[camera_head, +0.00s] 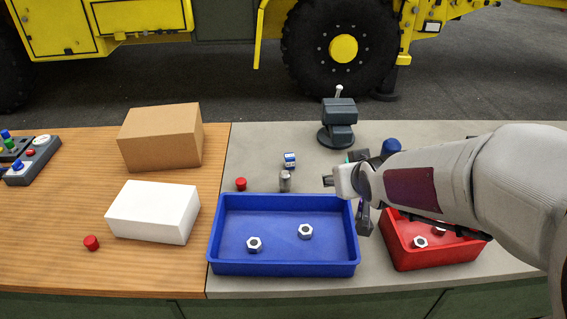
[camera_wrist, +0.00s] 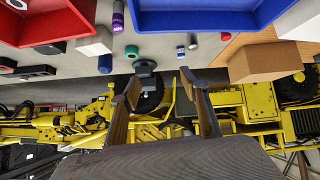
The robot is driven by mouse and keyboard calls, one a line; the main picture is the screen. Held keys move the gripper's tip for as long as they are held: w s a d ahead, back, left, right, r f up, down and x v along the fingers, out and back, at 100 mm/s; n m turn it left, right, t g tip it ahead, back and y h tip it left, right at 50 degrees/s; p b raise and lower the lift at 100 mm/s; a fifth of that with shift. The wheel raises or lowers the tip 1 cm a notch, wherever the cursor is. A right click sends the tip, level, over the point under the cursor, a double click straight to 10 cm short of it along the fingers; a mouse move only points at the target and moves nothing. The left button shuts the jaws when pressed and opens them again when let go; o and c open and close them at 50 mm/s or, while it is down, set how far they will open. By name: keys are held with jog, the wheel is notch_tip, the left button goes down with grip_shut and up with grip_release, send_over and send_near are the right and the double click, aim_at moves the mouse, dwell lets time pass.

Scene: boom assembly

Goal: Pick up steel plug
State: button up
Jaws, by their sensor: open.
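The steel plug (camera_head: 285,181) is a small grey metal cylinder standing upright on the grey worktop, just behind the blue tray's back rim. It also shows in the wrist view as a small grey cylinder (camera_wrist: 194,41) beside the blue tray's edge. My gripper (camera_head: 345,200) is to the right of the plug in the head view, above the area by the blue tray's right end. In the wrist view its two fingers (camera_wrist: 160,80) are spread apart with nothing between them, and the plug lies outside that gap. My arm hides part of the worktop on the right.
A blue-and-white piece (camera_head: 290,160) and a red plug (camera_head: 241,184) stand near the steel plug. The blue tray (camera_head: 283,268) and red tray (camera_head: 440,262) hold nuts. A dark vise-like device (camera_head: 338,125) stands behind. Boxes (camera_head: 160,140) occupy the wooden left side.

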jog(key=w+a+f+n+t+y, duration=0.15)
jog(key=w+a+f, duration=0.25)
jog(key=w+f, duration=0.5)
jog(key=t+y, duration=0.1)
jog(key=y, duration=0.1)
send_near(287, 178)
jog(key=w+f, duration=0.2)
jog(key=w, duration=0.1)
jog(key=shift+w+a+f+n+t+y, duration=0.15)
jog(key=shift+a+f+n+t+y, duration=0.15)
jog(key=shift+f+n+y, duration=0.2)
jog(key=shift+a+f, duration=0.1)
jog(key=shift+x, duration=1.3)
jog(key=shift+w, duration=0.15)
jog(key=shift+r+x, duration=0.15)
jog(key=shift+x, duration=1.05)
jog(key=shift+r+x, duration=0.1)
jog(key=shift+x, duration=1.15)
jog(key=shift+w, duration=0.1)
jog(key=shift+r, duration=0.1)
grip_shut()
